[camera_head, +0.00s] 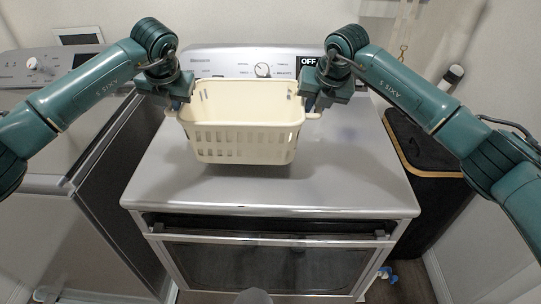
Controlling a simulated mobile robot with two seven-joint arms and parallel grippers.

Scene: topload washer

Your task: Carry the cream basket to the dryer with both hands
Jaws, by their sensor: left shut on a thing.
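The cream basket (245,140) is empty and upright, over the grey top of the dryer (350,185). A shadow lies just under its base; I cannot tell whether it rests on the top or hangs slightly above it. My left gripper (180,102) is shut on the basket's left handle. My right gripper (311,104) is at the right handle; its fingers are partly hidden against the rim, so its grip is unclear.
The dryer's control panel (225,62) with a knob stands behind the basket. The washer (50,125) is to the left, across a narrow gap. A black bin (425,150) with a wooden-edged band stands to the right. The front and right of the dryer top are clear.

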